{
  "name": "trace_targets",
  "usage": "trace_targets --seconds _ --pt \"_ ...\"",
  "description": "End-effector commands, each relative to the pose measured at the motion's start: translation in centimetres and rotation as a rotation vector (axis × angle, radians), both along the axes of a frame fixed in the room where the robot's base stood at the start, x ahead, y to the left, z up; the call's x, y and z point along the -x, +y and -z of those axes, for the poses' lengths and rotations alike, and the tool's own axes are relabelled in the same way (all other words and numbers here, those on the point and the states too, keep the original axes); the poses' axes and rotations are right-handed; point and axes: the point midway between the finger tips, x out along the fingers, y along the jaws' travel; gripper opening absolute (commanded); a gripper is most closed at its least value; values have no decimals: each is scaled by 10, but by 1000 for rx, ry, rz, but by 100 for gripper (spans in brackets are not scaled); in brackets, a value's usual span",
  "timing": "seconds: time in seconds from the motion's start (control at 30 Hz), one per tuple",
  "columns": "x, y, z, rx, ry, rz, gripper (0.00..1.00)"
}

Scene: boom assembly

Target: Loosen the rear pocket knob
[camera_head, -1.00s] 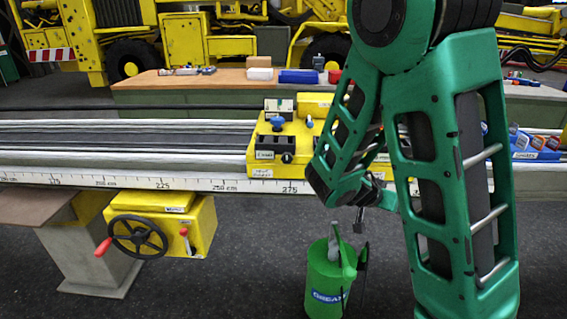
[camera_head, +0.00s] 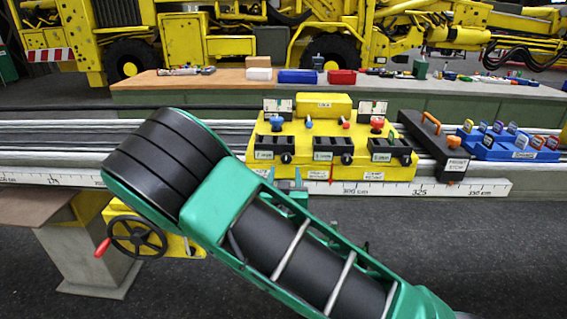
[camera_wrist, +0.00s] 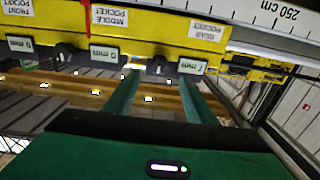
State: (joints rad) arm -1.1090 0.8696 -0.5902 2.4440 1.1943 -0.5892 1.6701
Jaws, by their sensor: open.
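The yellow carriage (camera_head: 325,108) stands on the rail with three pockets. In the wrist view, upside down, the "REAR POCKET" label (camera_wrist: 208,30) is right of the front and middle ones. The rear pocket knob (camera_wrist: 155,66), small and black, sits beside the rear mm display (camera_wrist: 192,66); it also shows in the head view (camera_head: 287,158) at the carriage's lower left. My gripper (camera_wrist: 158,76) is open and empty, facing the carriage front, with the knob between and just beyond the fingertips. I cannot tell whether they touch. My arm partly hides my gripper (camera_head: 285,181) in the head view.
A black stop block with an orange handle (camera_head: 437,145) and a blue rack (camera_head: 510,142) stand right of the carriage. A ruler (camera_head: 440,188) runs along the rail's front. A handwheel (camera_head: 137,236) is at lower left. A bench with boxes (camera_head: 297,76) stands behind.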

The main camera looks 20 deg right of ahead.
Motion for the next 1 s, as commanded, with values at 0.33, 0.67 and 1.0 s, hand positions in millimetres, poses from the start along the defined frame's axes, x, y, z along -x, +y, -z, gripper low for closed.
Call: trace_targets --seconds 0.33,0.67,1.0 --pt "-58 -20 -1 -2 -2 3 50" --pt "-82 -28 0 0 1 2 50" --pt "-82 -28 0 0 1 2 31"
